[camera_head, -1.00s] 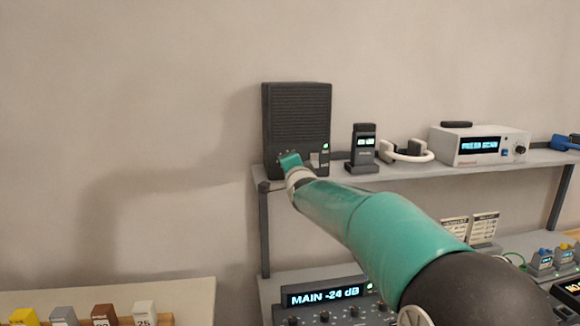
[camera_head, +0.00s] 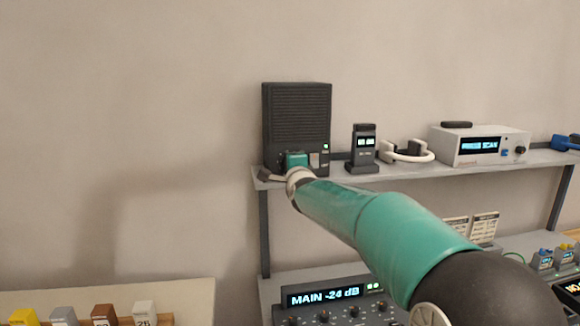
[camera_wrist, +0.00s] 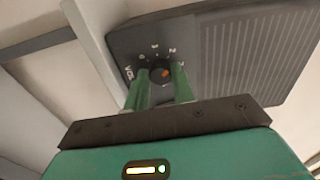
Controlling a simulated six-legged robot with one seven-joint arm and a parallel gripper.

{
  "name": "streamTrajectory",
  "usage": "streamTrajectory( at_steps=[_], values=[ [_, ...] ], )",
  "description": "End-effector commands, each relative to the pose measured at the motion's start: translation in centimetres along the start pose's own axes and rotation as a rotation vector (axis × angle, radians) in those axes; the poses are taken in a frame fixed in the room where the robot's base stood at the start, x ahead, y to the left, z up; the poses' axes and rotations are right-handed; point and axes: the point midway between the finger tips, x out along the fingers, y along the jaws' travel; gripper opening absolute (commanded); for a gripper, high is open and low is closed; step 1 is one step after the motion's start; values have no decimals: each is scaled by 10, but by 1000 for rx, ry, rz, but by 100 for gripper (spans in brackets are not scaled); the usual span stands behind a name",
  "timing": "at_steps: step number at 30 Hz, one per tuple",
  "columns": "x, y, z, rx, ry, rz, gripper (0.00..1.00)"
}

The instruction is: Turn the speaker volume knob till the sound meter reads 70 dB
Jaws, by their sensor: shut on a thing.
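The black speaker (camera_head: 296,115) stands on the left end of the upper shelf, with a small green light low on its right. In the wrist view its volume knob (camera_wrist: 160,73) is dark with an orange mark, beside a "VOL" label and numbers. My gripper (camera_wrist: 163,85) is shut on the knob, one green finger on each side of it. In the head view my gripper (camera_head: 296,160) covers the speaker's lower front and hides the knob. The sound meter (camera_head: 364,150) is a dark upright handset right of the speaker; its lit digits are too small to read.
White headphones (camera_head: 407,152) and a white box (camera_head: 479,146) with a blue display lie farther right on the upper shelf (camera_head: 395,173). Below stands a mixer with a display (camera_head: 323,296) reading "MAIN -24 dB". Several coloured blocks stand on a table at lower left.

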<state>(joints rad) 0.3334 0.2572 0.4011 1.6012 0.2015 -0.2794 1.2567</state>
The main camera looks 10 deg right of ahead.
Motion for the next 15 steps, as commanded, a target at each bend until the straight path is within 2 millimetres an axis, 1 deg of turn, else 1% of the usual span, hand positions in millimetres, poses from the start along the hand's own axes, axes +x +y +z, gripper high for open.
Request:
streamTrajectory(
  at_steps=[3, 4, 6, 7, 15],
  values=[
    [0, 1, -1, -1, 1, 2, 2],
    [0, 1, -1, -1, 1, 2, 29],
    [0, 1, -1, -1, 1, 2, 43],
    [0, 1, -1, -1, 1, 1, 47],
    [0, 0, 0, -2, 1, 1, 47]
  ],
)
